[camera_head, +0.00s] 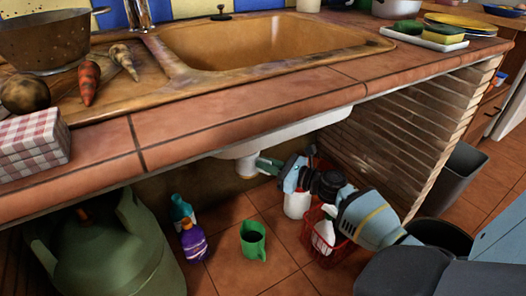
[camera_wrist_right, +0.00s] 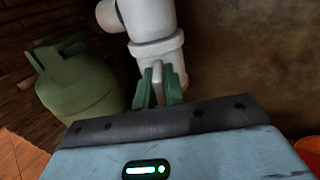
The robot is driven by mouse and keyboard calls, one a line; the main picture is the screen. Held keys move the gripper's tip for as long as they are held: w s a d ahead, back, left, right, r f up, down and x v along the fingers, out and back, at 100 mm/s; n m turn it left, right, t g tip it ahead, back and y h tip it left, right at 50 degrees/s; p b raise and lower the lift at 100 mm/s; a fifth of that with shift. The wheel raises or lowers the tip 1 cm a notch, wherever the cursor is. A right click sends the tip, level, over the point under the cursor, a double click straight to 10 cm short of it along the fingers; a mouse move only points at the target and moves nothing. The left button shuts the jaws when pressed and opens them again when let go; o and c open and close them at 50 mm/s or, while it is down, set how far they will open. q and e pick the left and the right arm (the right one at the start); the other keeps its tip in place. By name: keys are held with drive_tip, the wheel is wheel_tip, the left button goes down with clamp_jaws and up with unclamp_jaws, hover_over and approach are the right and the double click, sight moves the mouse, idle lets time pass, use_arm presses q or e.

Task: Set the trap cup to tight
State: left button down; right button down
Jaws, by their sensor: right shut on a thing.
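The white trap cup (camera_head: 246,168) hangs under the sink on the drain pipe, partly in shade. In the right wrist view the trap cup (camera_wrist_right: 160,47) is a pale collar below a white pipe joint. My right gripper (camera_head: 264,165) reaches in from the right under the counter. In the right wrist view its two green fingers (camera_wrist_right: 159,88) are shut on a pale tab at the cup's lower front. The fingers hide part of the tab and the cup's lower end. I cannot read the cup's turn setting. My left gripper is not in view.
A green gas cylinder (camera_head: 105,250) stands at the left under the counter. A slatted brick wall (camera_head: 400,125) bounds the right side.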

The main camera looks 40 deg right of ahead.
drive_tip(key=shift+w+d+n+g+y, duration=0.1)
drive_tip(key=shift+d+n+g+y, duration=0.25)
drive_tip(key=shift+y, duration=0.25)
drive_tip(key=shift+a, duration=0.15)
drive_tip(key=c, duration=1.5)
unclamp_jaws()
drive_tip(key=shift+s, duration=0.3)
drive_tip(key=p+v, duration=0.1)
drive_tip(key=v, duration=0.6)
drive_tip(key=shift+p, duration=0.3)
